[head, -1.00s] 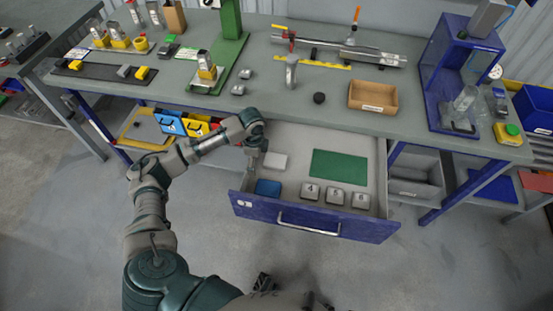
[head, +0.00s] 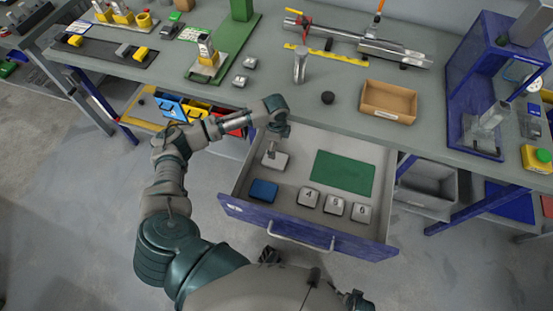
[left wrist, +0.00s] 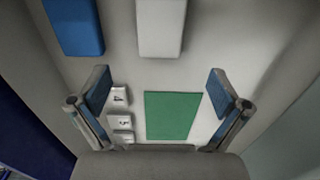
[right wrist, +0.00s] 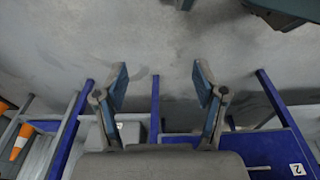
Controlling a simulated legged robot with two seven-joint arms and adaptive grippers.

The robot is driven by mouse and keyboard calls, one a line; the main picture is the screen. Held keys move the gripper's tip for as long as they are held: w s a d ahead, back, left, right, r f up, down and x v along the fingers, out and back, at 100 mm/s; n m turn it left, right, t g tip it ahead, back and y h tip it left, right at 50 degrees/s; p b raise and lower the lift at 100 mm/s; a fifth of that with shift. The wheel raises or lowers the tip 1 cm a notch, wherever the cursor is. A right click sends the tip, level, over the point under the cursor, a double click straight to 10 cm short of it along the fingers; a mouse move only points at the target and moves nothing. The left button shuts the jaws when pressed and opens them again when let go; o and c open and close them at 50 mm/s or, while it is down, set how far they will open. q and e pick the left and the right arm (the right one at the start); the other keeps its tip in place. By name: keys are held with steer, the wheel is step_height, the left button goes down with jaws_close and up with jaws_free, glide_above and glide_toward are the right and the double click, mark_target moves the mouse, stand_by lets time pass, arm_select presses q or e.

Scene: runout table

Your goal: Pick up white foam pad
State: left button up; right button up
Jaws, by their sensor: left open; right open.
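The white foam pad (head: 277,161) lies in the open drawer, towards its left side. In the left wrist view the pad (left wrist: 161,26) is at the top centre, beyond the fingertips. My left gripper (head: 270,150) is over the drawer, at the pad in the head view, pointing down. In the left wrist view the left gripper (left wrist: 158,88) is open with nothing between its fingers. My right gripper (right wrist: 160,82) is open and empty, with floor and blue table legs behind it.
The drawer (head: 305,232) also holds a blue pad (head: 263,191), a green mat (head: 343,172) and numbered grey blocks (head: 333,205). The workbench (head: 300,110) edge is just behind my left gripper. A wooden tray (head: 389,101) stands on the bench.

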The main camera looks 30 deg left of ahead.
arm_select(q)
steer(key=b, duration=0.1)
glide_above(276, 159)
step_height(276, 159, down, 6)
steer(key=shift+w+f, duration=0.1)
steer(key=shift+f, duration=0.4)
steer(key=f, duration=0.2)
steer(key=f+b, duration=0.1)
steer(key=f, duration=0.1)
steer(key=shift+s+a+f, duration=0.2)
steer(key=shift+f, duration=0.4)
steer(key=c, duration=0.7)
arm_select(e)
step_height(276, 159, up, 7)
steer(key=w, duration=0.1)
steer(key=shift+w+r, duration=0.15)
steer(key=shift+w, duration=0.1)
